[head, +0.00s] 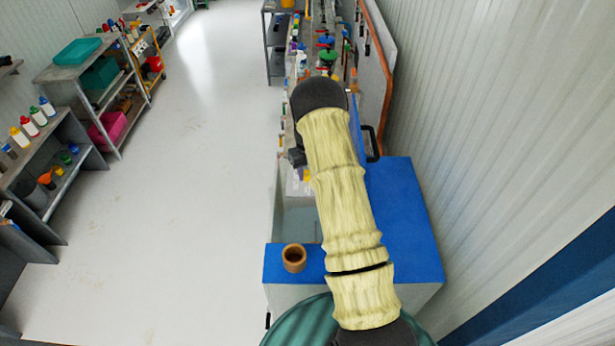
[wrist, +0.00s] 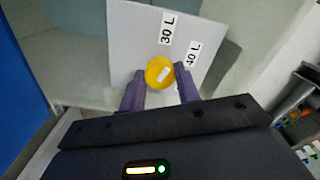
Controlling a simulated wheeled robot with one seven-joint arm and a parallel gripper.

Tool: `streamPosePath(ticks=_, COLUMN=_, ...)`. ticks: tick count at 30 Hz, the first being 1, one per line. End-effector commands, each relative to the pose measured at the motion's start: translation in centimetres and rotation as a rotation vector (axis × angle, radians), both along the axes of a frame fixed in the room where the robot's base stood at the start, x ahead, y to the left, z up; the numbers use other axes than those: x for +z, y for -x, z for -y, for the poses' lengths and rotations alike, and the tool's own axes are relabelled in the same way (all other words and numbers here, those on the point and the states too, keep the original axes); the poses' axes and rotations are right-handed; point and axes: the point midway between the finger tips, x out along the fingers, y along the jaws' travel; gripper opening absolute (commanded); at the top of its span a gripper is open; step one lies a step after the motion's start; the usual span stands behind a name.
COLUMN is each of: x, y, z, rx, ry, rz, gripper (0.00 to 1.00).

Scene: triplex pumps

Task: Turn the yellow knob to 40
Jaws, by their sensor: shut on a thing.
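In the wrist view, the yellow knob (wrist: 160,72) is round with a short white bar on its face. It sits on a pale grey panel (wrist: 130,40). The "30 L" label (wrist: 167,29) is above the knob, and the "40 L" label (wrist: 193,54) is to its upper right. Part of another label shows behind the right finger. My gripper (wrist: 159,74) has a purple finger on each side of the knob and is shut on it. The white bar tilts up and slightly right; its exact setting is unclear. In the head view, my arm covers most of this area.
A blue-topped bench (head: 405,215) stands below my arm, with a brown cup (head: 294,258) at its left corner. A ribbed wall (head: 500,100) is on the right. Shelves (head: 95,90) with bottles and bins line the left. The floor (head: 190,190) between is clear.

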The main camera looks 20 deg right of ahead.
Motion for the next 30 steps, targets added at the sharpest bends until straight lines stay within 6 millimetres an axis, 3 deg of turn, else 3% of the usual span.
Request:
streamPosePath(ticks=18, x=-0.26, y=0.15, z=0.0, rx=-0.542, ry=0.001, rz=-0.005, gripper=0.09)
streamPosePath(ticks=30, x=-0.1, y=0.15, z=-0.02, rx=-0.682, ry=0.0, rz=-0.006, gripper=0.09)
